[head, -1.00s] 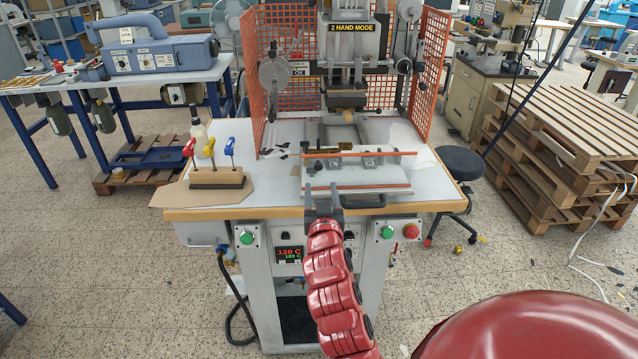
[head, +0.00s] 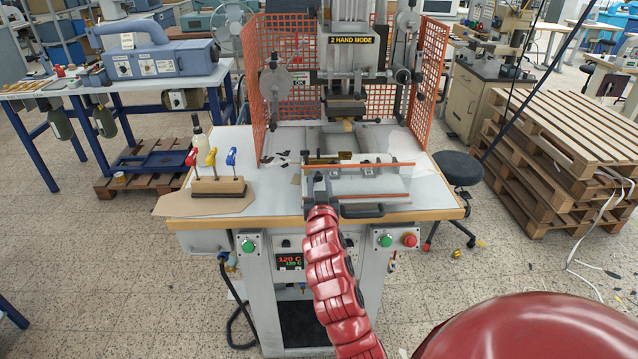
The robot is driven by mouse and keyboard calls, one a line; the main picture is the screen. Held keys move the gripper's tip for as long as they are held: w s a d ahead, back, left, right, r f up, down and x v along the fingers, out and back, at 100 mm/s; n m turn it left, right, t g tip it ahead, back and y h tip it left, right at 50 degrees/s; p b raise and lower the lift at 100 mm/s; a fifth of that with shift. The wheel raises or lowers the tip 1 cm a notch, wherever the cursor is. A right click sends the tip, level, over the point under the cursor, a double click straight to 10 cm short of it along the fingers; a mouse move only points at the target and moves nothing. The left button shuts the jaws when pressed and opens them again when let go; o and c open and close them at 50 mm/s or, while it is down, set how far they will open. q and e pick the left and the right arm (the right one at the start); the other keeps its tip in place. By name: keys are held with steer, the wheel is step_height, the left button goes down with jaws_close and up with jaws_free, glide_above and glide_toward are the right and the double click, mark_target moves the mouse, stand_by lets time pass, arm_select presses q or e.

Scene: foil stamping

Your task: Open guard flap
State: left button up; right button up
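The guard flap (head: 375,183) is a pale, see-through-looking panel with orange strips along its upper and lower edges, low at the front of the press. A dark bar handle (head: 362,211) sits at its lower front edge. My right gripper (head: 318,180) is at the flap's left front corner, left of the handle's middle. Its two dark fingers point away from me with a gap between them, and I see nothing held. The gripper hides that corner, and I cannot tell whether it touches the flap. My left gripper is not in view.
The press head (head: 346,65) stands behind the flap between orange mesh guards (head: 287,65). A stand of red, yellow and blue-handled tools (head: 217,188) is on the table's left. Green (head: 385,240) and red (head: 409,240) buttons are below the table edge. A stool (head: 457,167) stands right.

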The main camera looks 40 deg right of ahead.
jaws_close()
stand_by(1.1)
